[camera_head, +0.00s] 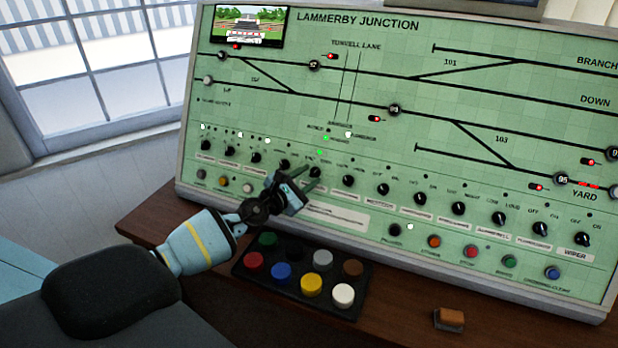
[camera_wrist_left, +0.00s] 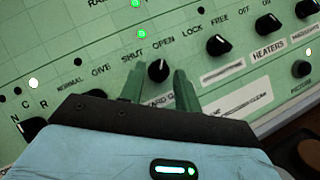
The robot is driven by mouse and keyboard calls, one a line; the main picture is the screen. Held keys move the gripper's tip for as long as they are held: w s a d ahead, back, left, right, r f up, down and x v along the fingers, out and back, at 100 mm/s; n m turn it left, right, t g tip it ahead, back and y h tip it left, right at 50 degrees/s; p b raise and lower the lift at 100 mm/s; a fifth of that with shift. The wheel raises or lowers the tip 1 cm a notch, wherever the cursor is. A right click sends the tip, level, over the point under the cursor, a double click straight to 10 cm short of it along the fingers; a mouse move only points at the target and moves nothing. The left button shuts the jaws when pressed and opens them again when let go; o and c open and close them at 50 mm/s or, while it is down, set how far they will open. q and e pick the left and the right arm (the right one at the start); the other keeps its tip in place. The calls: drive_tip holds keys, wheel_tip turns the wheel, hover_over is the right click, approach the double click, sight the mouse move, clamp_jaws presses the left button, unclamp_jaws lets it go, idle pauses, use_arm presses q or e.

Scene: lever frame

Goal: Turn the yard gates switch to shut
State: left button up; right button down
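The yard gates switch is a black rotary knob (camera_wrist_left: 158,70) with a white pointer mark, under the words SHUT and OPEN. Its mark points up, nearer OPEN than SHUT. Its name label below is partly hidden by my left gripper. In the head view the knob (camera_head: 315,172) sits in the lower row of the green panel (camera_head: 400,60). My left gripper (camera_wrist_left: 157,82) is open, with one green finger on each side of the knob; I cannot tell if they touch it. In the head view the left gripper (camera_head: 307,178) reaches the panel from the left. My right gripper is not in view.
Similar knobs stand close on both sides, including a lock/free knob (camera_wrist_left: 218,45) and the heaters knob (camera_wrist_left: 267,22). A tray of coloured buttons (camera_head: 297,292) lies on the desk below my left gripper. A small brown block (camera_head: 449,318) lies further right.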

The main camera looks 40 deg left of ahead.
use_arm(q)
drive_tip(key=shift+w, duration=0.25)
drive_tip(key=shift+c, duration=0.4)
clamp_jaws()
